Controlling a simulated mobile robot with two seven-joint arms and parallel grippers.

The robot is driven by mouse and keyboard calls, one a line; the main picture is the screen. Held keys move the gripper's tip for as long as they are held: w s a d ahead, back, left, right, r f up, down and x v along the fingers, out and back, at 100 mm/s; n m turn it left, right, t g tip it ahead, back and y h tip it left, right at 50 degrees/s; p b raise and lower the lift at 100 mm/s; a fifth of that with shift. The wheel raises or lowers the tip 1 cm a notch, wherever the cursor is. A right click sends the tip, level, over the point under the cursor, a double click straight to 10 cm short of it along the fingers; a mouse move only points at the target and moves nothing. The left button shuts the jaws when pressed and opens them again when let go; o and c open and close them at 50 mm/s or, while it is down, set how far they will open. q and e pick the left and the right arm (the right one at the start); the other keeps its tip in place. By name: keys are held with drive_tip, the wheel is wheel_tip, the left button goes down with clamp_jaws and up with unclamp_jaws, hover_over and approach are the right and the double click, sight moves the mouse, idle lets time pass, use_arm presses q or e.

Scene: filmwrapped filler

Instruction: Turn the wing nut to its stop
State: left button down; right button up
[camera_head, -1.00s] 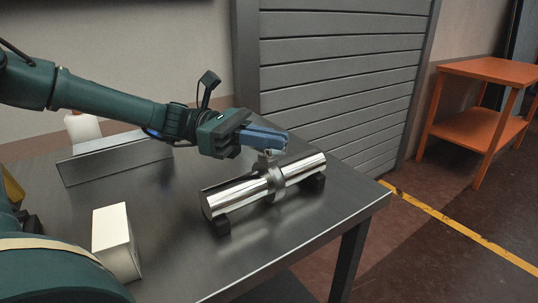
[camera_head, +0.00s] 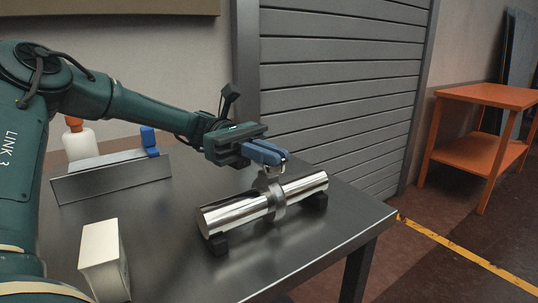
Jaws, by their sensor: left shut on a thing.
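A shiny metal cylinder (camera_head: 233,211) lies across two black supports on the dark metal table (camera_head: 180,262). A clamp ring (camera_head: 277,203) wraps around its middle. A small metal wing nut (camera_head: 271,168) sits above the ring. My left gripper (camera_head: 277,158) reaches in from the left with its blue fingers shut at the wing nut, above the ring. The fingers hide part of the nut, so its exact angle cannot be told. My right gripper is not in view.
A white box (camera_head: 102,257) stands at the table's near left. A metal angle piece (camera_head: 112,180), a white bottle with an orange top (camera_head: 79,143) and a blue item (camera_head: 149,138) are at the back left. An orange side table (camera_head: 487,95) stands apart at the right.

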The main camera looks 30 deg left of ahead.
use_arm(q)
drive_tip(key=shift+r, duration=0.1)
drive_tip(key=c, duration=1.6)
unclamp_jaws()
drive_tip(key=shift+o, duration=0.2)
drive_tip(key=w+a+p, duration=0.1)
drive_tip(key=a, duration=0.6)
drive_tip(key=shift+w+a, duration=0.2)
